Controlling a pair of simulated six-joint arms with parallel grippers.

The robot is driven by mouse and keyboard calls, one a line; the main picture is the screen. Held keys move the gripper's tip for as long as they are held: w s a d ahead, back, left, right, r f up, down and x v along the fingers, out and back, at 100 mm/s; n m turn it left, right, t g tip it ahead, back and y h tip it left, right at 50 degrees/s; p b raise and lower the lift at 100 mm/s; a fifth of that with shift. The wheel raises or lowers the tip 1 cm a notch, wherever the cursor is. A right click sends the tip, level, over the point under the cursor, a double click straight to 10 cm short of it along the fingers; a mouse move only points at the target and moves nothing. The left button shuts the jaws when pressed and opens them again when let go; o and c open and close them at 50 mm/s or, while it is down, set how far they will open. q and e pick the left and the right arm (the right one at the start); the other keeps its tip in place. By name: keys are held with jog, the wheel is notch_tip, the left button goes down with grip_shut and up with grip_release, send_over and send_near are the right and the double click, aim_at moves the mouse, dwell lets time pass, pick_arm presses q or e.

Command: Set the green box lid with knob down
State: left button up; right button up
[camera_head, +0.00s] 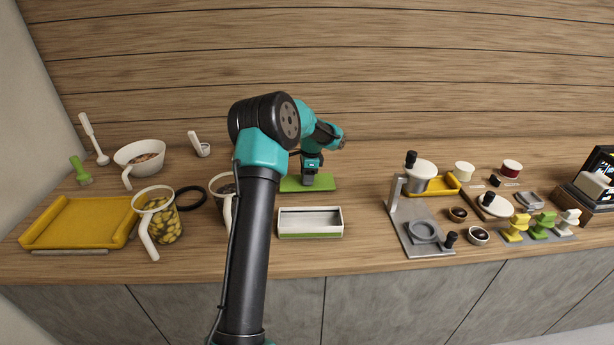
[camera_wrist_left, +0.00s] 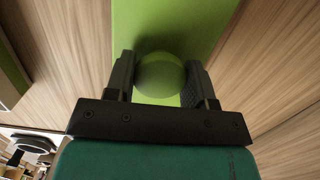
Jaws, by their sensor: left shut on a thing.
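The green box lid (camera_head: 322,182) lies flat at the height of the wooden counter, behind the open box; whether it fully touches the counter I cannot tell. In the left wrist view the lid (camera_wrist_left: 175,25) fills the top middle, with its round green knob (camera_wrist_left: 160,76) between the fingers. My left gripper (camera_head: 310,178) is above the lid and shut on the knob, which it hides in the head view. The open white box (camera_head: 310,234) with a green lower edge stands empty in front of the lid. My right gripper is not in view.
Left of the box are a dark mug (camera_head: 221,190), a black ring (camera_head: 190,198), a mug of yellow-green pieces (camera_head: 160,222), a white bowl (camera_head: 140,157) and a yellow tray (camera_head: 82,222). A grey stand (camera_head: 420,240) is at right. Counter between lid and stand is clear.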

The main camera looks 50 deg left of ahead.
pick_arm(q)
jog(key=shift+f, duration=0.15)
jog(key=o, duration=0.9)
jog(key=r, duration=0.8)
jog(key=w+d+r, duration=0.1)
jog(key=r, duration=0.3)
jog(key=shift+w+r, duration=0.1)
jog(key=shift+r, duration=0.05)
